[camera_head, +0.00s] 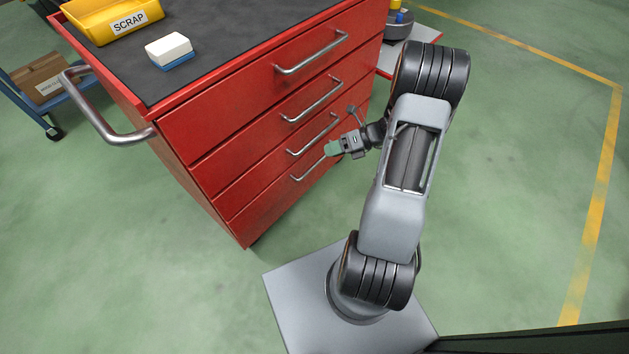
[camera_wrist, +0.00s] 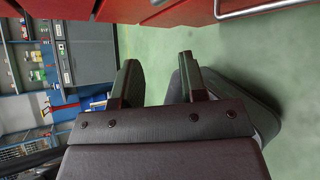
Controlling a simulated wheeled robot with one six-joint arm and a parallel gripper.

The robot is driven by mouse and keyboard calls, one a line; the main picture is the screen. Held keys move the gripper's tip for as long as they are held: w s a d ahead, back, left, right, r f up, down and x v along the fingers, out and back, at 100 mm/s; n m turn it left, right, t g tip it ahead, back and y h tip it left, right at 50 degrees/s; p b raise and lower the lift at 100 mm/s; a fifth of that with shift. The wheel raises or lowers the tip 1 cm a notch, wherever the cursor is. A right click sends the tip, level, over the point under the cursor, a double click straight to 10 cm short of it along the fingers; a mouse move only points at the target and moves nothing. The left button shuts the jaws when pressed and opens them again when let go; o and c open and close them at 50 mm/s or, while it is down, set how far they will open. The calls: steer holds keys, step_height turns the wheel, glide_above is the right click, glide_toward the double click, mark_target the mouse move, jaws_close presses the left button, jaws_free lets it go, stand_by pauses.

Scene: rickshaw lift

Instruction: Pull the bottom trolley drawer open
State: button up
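The red trolley has several drawers stacked on its front, all looking flush. The bottom drawer (camera_head: 268,207) has a silver bar handle (camera_head: 306,173) along its upper part. My gripper (camera_head: 332,149) is in front of the trolley, by the right ends of the two lowest handles; I cannot tell whether it touches either. In the wrist view my gripper (camera_wrist: 158,78) has its two dark fingers apart, with only green floor between them. A silver handle (camera_wrist: 262,9) on a red drawer front shows at the top right there, outside the fingers; which drawer is unclear.
A yellow SCRAP bin (camera_head: 112,18) and a white and blue block (camera_head: 169,50) lie on the trolley's dark top. A push handle (camera_head: 100,118) sticks out at its left. A blue cart (camera_head: 52,97) with a cardboard box stands at left. Green floor is open in front.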

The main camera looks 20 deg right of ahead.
mark_target(314, 165)
steer(key=d+f+m+t+b, duration=0.35)
steer(key=f+m, duration=0.25)
steer(key=f, duration=0.2)
steer(key=d+f+m+t+b, duration=0.25)
steer(key=d+f+m, duration=0.2)
steer(key=f, duration=0.35)
steer(key=shift+m, duration=0.65)
steer(key=b+x, duration=0.4)
steer(key=x, duration=1)
steer(key=shift+w, duration=0.1)
jaws_close()
